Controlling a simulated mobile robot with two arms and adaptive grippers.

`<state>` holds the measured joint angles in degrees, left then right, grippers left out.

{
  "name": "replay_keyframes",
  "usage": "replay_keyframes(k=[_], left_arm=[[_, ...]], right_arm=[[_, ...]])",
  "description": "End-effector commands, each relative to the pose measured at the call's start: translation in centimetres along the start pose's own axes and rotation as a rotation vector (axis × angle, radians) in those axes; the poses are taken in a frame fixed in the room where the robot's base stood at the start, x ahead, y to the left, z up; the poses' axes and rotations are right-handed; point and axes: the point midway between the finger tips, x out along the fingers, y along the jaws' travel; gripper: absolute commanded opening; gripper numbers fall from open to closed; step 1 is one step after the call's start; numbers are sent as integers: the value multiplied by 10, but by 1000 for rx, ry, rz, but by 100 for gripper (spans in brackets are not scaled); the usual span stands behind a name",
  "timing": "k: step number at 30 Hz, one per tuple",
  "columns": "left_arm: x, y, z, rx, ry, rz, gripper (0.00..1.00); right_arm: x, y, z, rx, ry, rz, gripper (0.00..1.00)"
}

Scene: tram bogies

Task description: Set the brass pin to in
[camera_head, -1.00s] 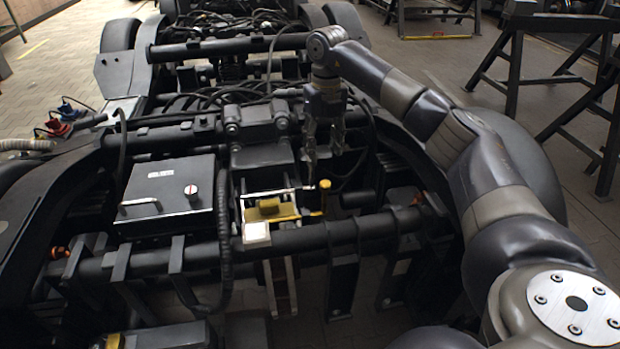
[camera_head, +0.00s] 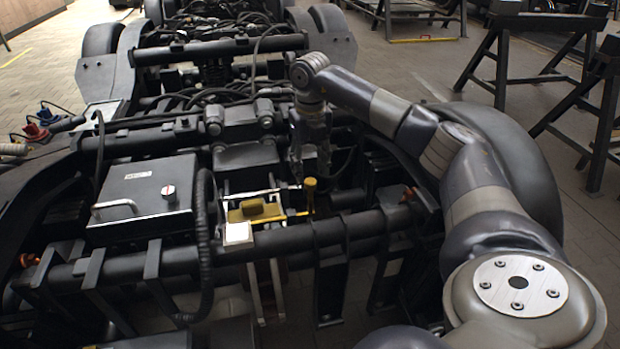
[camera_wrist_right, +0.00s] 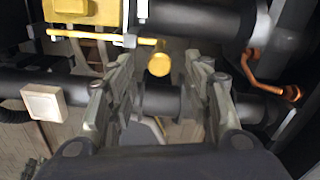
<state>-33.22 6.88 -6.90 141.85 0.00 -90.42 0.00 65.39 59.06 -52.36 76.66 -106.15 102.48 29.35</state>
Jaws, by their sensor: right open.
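The brass pin (camera_head: 310,186) shows in the head view as a small upright yellow post with a wider round head, at the right end of a thin yellow rod on the bogie. In the right wrist view its round head (camera_wrist_right: 159,64) lies between the tips of my open fingers, with a gap on each side. My right gripper (camera_head: 311,166) points down over the pin and is open and empty; in the wrist view the gripper (camera_wrist_right: 166,72) straddles the head without visible contact. How deep the fingertips reach is hard to tell. My left gripper is not in view.
A yellow block (camera_head: 253,209) and a pale square button (camera_head: 238,233) sit left of the pin. A dark box with a handle (camera_head: 140,200) stands further left. A thick cross tube (camera_head: 330,232) runs in front. A copper-coloured bent pipe (camera_wrist_right: 268,80) is right in the wrist view.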

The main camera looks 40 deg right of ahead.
Motion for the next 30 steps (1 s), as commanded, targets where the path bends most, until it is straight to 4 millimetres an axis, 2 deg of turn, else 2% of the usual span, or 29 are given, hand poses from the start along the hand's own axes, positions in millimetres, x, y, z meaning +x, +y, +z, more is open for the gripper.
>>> replay_keyframes(k=[1, 6, 17, 18, 24, 30], left_arm=[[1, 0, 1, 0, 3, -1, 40], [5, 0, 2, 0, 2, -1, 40], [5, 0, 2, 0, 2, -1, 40], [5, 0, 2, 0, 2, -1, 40], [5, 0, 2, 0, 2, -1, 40], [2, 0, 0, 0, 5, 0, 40]], right_arm=[[11, 0, 0, 0, 1, -1, 46], [28, 0, 0, 0, 0, 0, 46], [33, 0, 0, -1, 0, 1, 46], [33, 0, 0, -1, 0, 1, 42], [33, 0, 0, -1, -1, 1, 0], [31, 3, 1, -1, -1, 1, 0]])
